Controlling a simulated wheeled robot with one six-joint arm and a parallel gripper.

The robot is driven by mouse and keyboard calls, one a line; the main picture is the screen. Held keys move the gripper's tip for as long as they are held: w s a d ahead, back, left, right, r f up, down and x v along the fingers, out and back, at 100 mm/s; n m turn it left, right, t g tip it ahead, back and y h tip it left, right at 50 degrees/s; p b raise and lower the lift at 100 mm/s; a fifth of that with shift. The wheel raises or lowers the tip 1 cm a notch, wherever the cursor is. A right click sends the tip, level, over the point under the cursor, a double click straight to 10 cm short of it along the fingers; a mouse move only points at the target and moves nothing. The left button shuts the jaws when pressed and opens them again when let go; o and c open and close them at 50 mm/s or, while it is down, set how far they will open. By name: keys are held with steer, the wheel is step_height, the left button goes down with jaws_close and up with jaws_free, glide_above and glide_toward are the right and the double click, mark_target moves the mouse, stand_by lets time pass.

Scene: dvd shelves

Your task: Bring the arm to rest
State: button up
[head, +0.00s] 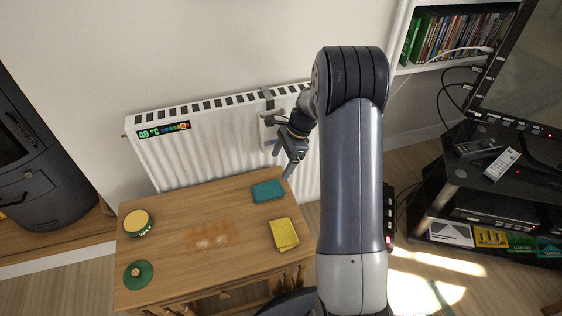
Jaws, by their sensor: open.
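My gripper (288,164) is in the head view, above the far right corner of the small wooden table (165,270), in front of the white radiator. Its jaws are open and I see nothing between them. My arm rises from the bottom of the picture, bends at the top and reaches down to the left. Part of the wrist is hidden behind the arm.
On the table are a teal folded cloth (268,191), a yellow cloth (284,234), a wax tin (138,222) and a green lid (138,274). The radiator (220,150) stands behind. A black TV stand (470,200) is at right, a stove (40,160) at left.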

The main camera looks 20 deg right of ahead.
mark_target(268, 189)
steer(key=b+x, duration=0.3)
steer(key=x, duration=0.9)
steer(key=shift+f+b, duration=0.3)
step_height(268, 189, up, 3)
steer(key=shift+f+p, duration=0.25)
steer(key=shift+p, duration=0.25)
steer(key=shift+r, duration=0.6)
